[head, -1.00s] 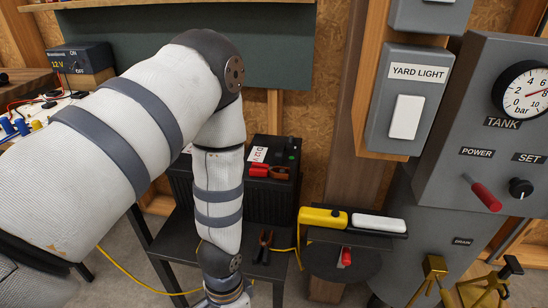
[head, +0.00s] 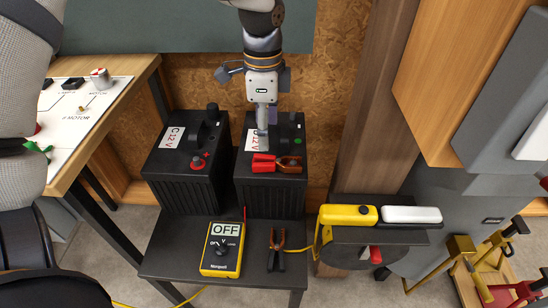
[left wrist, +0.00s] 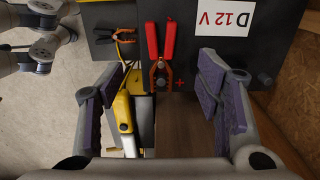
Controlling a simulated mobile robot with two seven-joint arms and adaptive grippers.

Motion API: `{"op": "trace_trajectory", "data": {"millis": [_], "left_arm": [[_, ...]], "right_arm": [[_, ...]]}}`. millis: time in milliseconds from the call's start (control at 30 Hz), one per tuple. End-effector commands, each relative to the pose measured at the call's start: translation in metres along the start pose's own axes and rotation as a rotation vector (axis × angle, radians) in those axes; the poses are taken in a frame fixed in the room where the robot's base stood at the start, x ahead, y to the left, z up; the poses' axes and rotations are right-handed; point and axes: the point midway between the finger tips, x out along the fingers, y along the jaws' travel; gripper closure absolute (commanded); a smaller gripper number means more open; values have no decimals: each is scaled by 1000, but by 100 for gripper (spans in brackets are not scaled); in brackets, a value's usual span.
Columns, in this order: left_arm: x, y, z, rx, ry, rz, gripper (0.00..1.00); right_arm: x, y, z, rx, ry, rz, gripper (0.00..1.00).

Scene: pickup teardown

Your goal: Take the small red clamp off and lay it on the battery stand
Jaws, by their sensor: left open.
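The small red clamp (head: 264,163) lies across the top of battery D (head: 268,197), its copper jaws to the right. In the left wrist view the clamp (left wrist: 160,45) has its jaws beside a red plus mark; whether they grip a post is unclear. My left gripper (head: 263,143) comes down from above, over battery D, close behind the clamp. In the left wrist view its two padded fingers are spread wide, with the clamp beyond and between them, apparently untouched. The dark battery stand (head: 180,262) has bare top in front of the batteries. My right gripper is not in view.
Battery C (head: 187,170) stands left of D. A yellow multimeter (head: 221,250) showing OFF and a black clamp (head: 277,252) lie on the stand's front. A yellow-and-white lamp-like item (head: 350,215) sits to the right. A wooden bench (head: 110,72) is at left.

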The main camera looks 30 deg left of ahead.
Motion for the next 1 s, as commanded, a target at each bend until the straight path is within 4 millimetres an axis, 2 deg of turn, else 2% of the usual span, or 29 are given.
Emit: {"op": "trace_trajectory", "data": {"millis": [33, 100, 333, 533, 767, 1000], "left_arm": [[18, 1, 1, 0, -7, 10, 41], [31, 1, 0, -1, -6, 8, 41], [54, 0, -2, -1, -3, 5, 41], [92, -1, -6, -2, -4, 7, 41], [95, -2, -6, -3, 0, 1, 41], [95, -2, -6, -3, 0, 1, 93]], "right_arm": [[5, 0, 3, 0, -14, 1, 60], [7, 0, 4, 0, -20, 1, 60], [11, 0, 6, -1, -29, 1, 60], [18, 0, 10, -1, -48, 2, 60], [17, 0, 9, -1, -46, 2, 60], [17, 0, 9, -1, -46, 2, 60]]}}
